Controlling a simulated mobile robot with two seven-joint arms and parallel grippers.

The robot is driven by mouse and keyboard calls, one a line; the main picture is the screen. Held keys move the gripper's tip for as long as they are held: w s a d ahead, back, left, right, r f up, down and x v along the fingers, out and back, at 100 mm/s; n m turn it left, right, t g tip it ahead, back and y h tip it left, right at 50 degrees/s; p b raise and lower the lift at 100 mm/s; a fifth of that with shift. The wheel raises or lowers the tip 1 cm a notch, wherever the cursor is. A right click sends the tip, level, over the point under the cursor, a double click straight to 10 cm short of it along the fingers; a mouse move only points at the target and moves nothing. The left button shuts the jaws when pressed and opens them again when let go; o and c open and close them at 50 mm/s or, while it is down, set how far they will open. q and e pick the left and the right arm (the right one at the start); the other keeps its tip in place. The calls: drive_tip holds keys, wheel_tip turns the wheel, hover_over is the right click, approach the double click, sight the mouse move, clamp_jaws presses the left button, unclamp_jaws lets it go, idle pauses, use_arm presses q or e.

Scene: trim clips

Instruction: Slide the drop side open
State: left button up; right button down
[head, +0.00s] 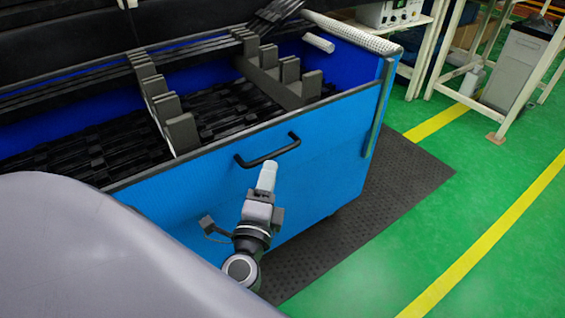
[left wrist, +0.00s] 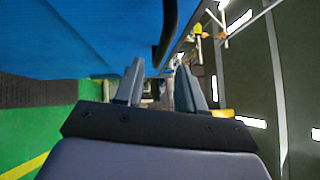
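The drop side (head: 310,170) is the blue front panel of a large bin, upright, with a black bar handle (head: 268,151) near its upper edge. My left gripper (head: 267,172) is just in front of the panel, slightly below the handle. In the left wrist view its two fingers (left wrist: 159,75) stand apart with nothing held. The dark handle (left wrist: 168,35) shows there just beyond the fingertips, toward the right finger, beside the blue panel (left wrist: 80,35). Whether a finger touches the handle cannot be told. My right gripper is in neither view.
The bin holds black trim parts (head: 75,150) between grey slotted dividers (head: 180,132). A dark mat (head: 400,185) lies under it on the green floor (head: 480,190). A grey waste bin (head: 518,70) and a white-framed bench stand at the right; the floor between is clear.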

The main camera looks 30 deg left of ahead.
sight(275, 153)
use_arm(q)
drive_tip(key=shift+x, duration=3.6)
clamp_jaws()
